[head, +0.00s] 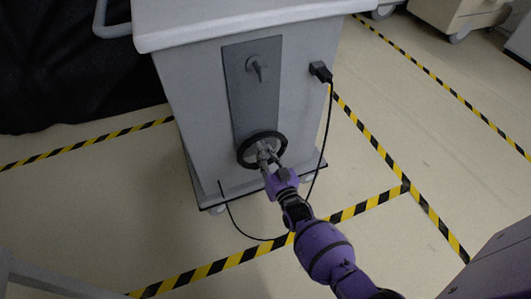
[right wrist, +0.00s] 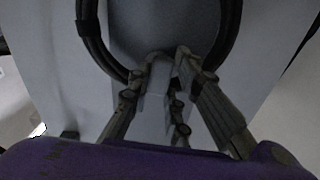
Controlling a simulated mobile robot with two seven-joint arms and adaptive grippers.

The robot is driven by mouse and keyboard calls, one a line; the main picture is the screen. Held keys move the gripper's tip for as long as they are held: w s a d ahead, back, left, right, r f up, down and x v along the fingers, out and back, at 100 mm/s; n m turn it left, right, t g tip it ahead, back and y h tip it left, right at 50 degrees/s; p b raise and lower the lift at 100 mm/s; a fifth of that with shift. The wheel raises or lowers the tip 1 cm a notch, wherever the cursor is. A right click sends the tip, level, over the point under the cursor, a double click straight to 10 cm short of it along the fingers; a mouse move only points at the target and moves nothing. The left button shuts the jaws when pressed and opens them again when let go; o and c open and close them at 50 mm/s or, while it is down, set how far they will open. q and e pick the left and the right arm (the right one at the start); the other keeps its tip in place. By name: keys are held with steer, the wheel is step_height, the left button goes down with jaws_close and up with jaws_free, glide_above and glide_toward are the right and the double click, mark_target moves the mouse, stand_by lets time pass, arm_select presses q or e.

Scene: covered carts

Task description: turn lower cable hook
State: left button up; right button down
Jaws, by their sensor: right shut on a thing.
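The lower cable hook (right wrist: 159,72) is a light grey piece low on the dark grey panel (head: 240,100) of the cart. A coil of black cable (head: 242,158) hangs around it; it also shows in the right wrist view (right wrist: 92,42). My right gripper (head: 266,158) reaches in from below and is shut on the lower hook, inside the coil. In the right wrist view its fingers (right wrist: 160,88) lie on both sides of the hook and partly hide it. The upper hook (head: 257,70) is higher on the panel, clear of the gripper. My left gripper is not in view.
The grey cart (head: 190,95) stands on a pale floor with yellow-black tape (head: 375,150). A dark cover (head: 70,75) is at the left.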

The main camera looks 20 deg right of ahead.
steer(key=shift+n, duration=0.6)
steer(key=c, duration=1.6)
jaws_free()
